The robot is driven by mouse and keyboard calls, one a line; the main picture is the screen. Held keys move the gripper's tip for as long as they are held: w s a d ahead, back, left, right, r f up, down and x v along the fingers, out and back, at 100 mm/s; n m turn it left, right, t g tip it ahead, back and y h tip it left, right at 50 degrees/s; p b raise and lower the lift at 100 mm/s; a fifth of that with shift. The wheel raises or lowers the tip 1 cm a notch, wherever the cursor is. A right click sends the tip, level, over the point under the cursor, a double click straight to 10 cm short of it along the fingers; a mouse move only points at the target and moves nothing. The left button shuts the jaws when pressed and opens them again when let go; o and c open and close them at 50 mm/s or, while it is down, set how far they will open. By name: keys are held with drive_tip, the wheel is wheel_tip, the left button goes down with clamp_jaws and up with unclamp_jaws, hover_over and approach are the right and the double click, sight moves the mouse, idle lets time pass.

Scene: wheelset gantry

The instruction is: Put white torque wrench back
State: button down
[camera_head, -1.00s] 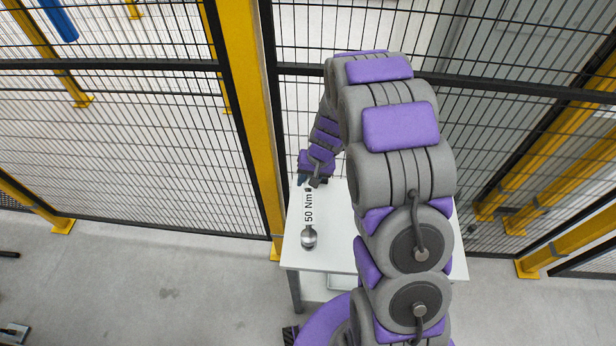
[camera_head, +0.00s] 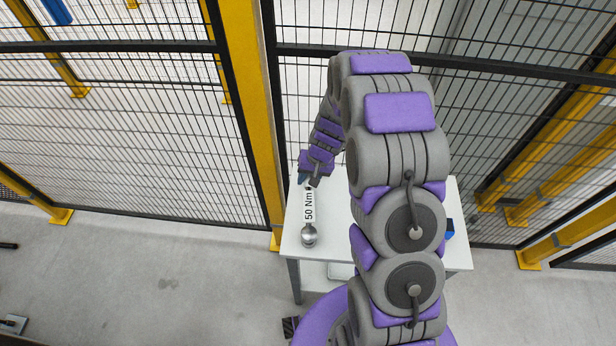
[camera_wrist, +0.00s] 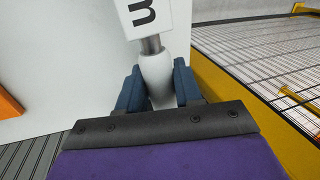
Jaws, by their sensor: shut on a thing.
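The white torque wrench (camera_head: 308,209) has a "50 Nm" label and a round silver head, which points toward the near edge of the white table (camera_head: 340,252). My gripper (camera_head: 310,182) is at the wrench's far end. In the wrist view, the blue fingers of my gripper (camera_wrist: 158,88) are shut on the white handle of the torque wrench (camera_wrist: 157,72), one on each side. The metal shaft and part of the label show beyond them. The wrench is over the left part of the table; I cannot tell whether it touches the top.
A blue object (camera_head: 449,228) shows at the table's right side, mostly behind my arm. A yellow post (camera_head: 245,100) and mesh fence (camera_head: 150,140) stand close behind and left of the table. An orange piece (camera_wrist: 8,105) shows at the wrist view's left edge.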

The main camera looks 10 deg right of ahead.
drive_tip(key=shift+f, duration=0.25)
drive_tip(key=c, duration=0.7)
unclamp_jaws()
drive_tip(key=p+v, duration=0.2)
drive_tip(key=v, duration=1.5)
drive_tip(key=s+a+r+n+g+h, duration=0.1)
drive_tip(key=s+a+r, duration=0.1)
drive_tip(key=s+r, duration=0.45)
drive_tip(key=s+a+r+n, duration=0.1)
drive_tip(key=s+a+r, duration=0.15)
drive_tip(key=s, duration=0.75)
drive_tip(key=s+r, duration=0.1)
drive_tip(key=s, duration=0.4)
drive_tip(key=s+d+r+g+h, duration=0.1)
drive_tip(key=s, duration=0.5)
drive_tip(key=s+d+r+h+b, duration=0.1)
drive_tip(key=s, duration=0.5)
drive_tip(key=shift+s, duration=0.2)
